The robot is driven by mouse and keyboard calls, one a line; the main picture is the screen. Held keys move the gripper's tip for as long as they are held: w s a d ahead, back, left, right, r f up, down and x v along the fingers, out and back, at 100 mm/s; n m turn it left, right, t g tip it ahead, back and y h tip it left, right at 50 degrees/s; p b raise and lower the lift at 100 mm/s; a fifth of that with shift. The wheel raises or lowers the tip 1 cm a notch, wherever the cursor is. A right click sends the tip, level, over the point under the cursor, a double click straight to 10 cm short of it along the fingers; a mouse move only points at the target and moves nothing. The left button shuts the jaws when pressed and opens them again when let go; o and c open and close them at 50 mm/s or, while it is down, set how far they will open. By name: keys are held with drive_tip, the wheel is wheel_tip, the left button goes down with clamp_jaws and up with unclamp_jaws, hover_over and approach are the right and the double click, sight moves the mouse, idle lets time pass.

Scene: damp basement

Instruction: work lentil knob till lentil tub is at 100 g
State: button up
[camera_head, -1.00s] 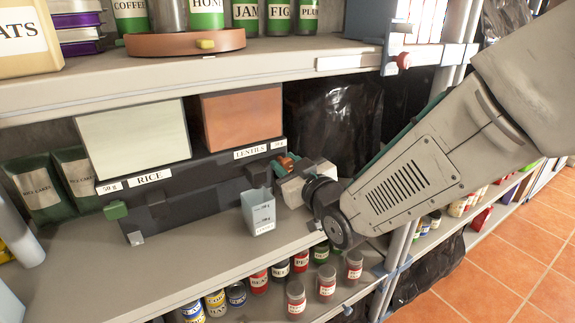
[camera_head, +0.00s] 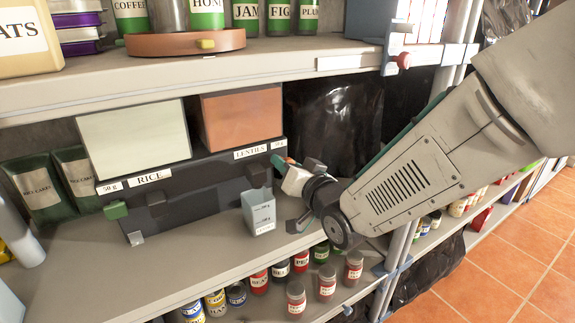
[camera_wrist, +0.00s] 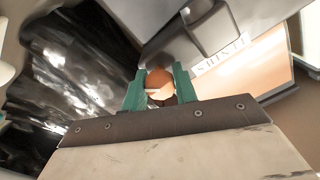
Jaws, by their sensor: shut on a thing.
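The lentil dispenser (camera_head: 242,118) shows an orange-brown front above a "LENTILS" label and a "50 g" tag. My gripper (camera_head: 280,163) is at the right end of its dark base. In the wrist view my green fingers (camera_wrist: 160,90) are shut on the round orange-brown lentil knob (camera_wrist: 160,79). In the head view the knob is hidden by my gripper. The lentil tub (camera_head: 259,214), a small pale blue cup with marks on its side, stands upright on the shelf below the lentil outlet. Its fill level cannot be read.
The rice dispenser (camera_head: 135,143) with its green knob (camera_head: 116,210) stands to the left. Jars (camera_head: 296,298) line the shelf below. Black plastic sheeting (camera_head: 335,115) hangs behind. Bare shelf (camera_head: 190,255) lies in front of the tub.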

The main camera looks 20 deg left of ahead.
drive_tip(key=m, duration=0.5)
drive_tip(key=shift+m, duration=2.5)
drive_tip(key=shift+f, duration=0.1)
drive_tip(key=o, duration=1)
drive_tip(key=shift+c, duration=0.2)
drive_tip(key=v, duration=0.8)
